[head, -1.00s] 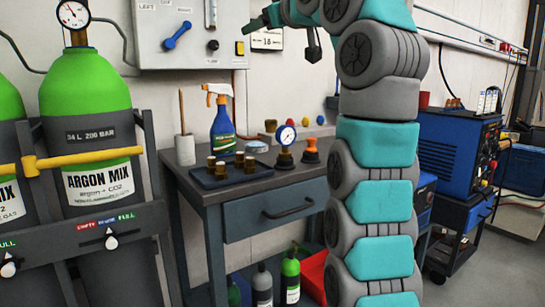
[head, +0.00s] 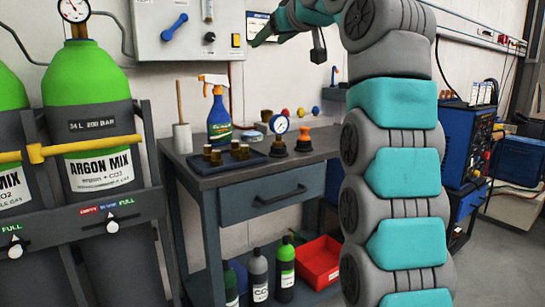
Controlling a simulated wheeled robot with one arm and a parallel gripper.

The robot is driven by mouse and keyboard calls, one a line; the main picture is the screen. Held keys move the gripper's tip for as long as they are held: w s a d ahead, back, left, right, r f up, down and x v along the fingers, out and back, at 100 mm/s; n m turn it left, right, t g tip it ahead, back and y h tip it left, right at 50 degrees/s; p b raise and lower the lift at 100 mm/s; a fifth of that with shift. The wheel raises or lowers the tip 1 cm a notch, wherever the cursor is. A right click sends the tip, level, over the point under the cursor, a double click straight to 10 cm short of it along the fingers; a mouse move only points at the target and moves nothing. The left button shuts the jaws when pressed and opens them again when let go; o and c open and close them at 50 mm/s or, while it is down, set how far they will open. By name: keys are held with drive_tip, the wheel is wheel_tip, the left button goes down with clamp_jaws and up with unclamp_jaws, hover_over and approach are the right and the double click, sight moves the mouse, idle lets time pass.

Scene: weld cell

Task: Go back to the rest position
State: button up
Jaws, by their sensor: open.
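My arm rises on the right of the head view and bends left at the top. My gripper (head: 262,37) is at the far left end of the arm, high up in front of the wall, beside the lower right corner of the grey wall panel. It is seen from the side, small and dark, and its jaws are open. I see nothing held in it. It is well above the workbench and apart from everything on it.
The workbench (head: 215,180) carries a dark tray (head: 240,166) with brass parts, a spray bottle (head: 219,115), a gauge (head: 279,130) and an orange-topped piece (head: 304,135). Gas cylinders (head: 90,110) stand left. A blue welding machine (head: 465,140) stands behind my arm. Grey floor shows at right.

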drive_tip(key=s+d+f+m+g+h, duration=0.1)
drive_tip(key=s+d+f+m+g, duration=0.2)
drive_tip(key=f, duration=0.6)
drive_tip(key=s+d+f+g+h, duration=0.2)
drive_tip(key=s+f, duration=0.3)
drive_tip(key=f, duration=0.5)
drive_tip(key=s+d+f+m+g+h, duration=0.1)
drive_tip(key=s+d+f+m+g, duration=0.2)
drive_tip(key=f, duration=0.6)
drive_tip(key=s+d+f+g+h, duration=0.1)
drive_tip(key=s+d+f+g, duration=0.1)
drive_tip(key=s+f, duration=0.7)
drive_tip(key=s+d+f+g, duration=0.2)
drive_tip(key=s+f, duration=0.8)
drive_tip(key=s, duration=0.5)
drive_tip(key=s+d+f+m+g+h, duration=0.1)
drive_tip(key=s+d+f+g, duration=0.2)
drive_tip(key=s+f, duration=0.6)
drive_tip(key=s, duration=0.3)
drive_tip(key=shift+s+f+h, duration=0.25)
drive_tip(key=shift+f+h, duration=0.05)
